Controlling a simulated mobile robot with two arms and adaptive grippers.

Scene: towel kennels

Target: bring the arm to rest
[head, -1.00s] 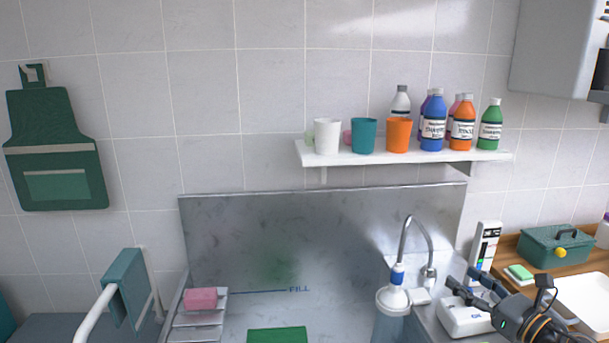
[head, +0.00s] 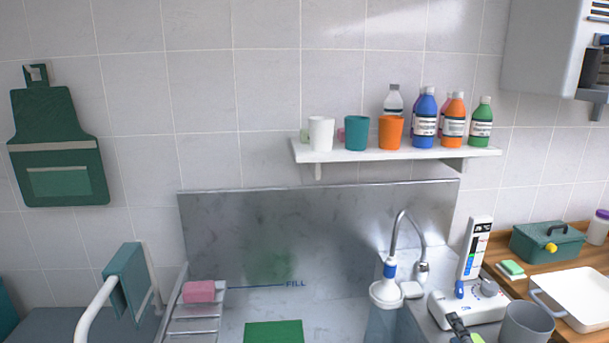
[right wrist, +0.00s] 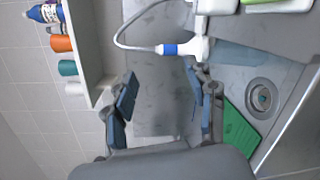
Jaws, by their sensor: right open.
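In the right wrist view my right gripper (right wrist: 163,98) is open. Its two blue-padded fingers stand wide apart with nothing between them. Behind the gap is the grey metal tub back (right wrist: 158,95). The shower head (right wrist: 200,48) and hose are near the right finger in that picture. My left gripper does not show in either view.
A shelf (head: 400,153) holds cups and bottles.

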